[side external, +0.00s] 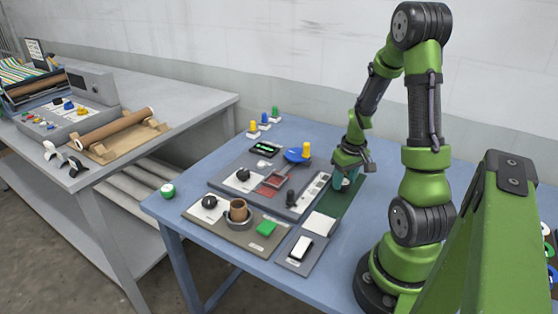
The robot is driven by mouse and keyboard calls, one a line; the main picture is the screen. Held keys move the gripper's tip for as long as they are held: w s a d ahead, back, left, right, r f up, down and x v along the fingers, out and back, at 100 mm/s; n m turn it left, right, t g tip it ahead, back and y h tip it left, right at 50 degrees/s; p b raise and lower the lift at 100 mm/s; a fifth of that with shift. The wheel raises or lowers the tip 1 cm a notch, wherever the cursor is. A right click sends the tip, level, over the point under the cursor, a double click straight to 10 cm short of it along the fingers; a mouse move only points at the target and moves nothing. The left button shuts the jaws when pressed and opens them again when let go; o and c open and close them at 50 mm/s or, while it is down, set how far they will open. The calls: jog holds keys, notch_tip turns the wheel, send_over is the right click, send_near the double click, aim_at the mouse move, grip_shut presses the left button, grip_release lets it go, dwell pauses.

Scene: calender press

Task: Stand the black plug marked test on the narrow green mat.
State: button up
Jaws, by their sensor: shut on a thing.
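The narrow green mat (346,200) lies on the blue table, right of the grey panel. My gripper (342,182) is low over the mat's far part, pointing down. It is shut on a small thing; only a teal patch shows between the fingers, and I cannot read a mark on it. I cannot tell whether that thing touches the mat. No black plug marked test can be made out for certain. A black upright piece (291,198) stands on the panel's right front, too small to identify.
The grey panel (225,181) carries a black knob (243,175), a blue disc (296,155) and a red plate (275,181). A white pad (319,225) lies near the mat's front end. Small coloured pegs stand behind.

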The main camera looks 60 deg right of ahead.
jog(key=o, duration=1.1)
jog(key=shift+o, duration=0.2)
jog(key=o, duration=0.4)
jog(key=shift+o, duration=0.2)
jog(key=shift+r, duration=3.5)
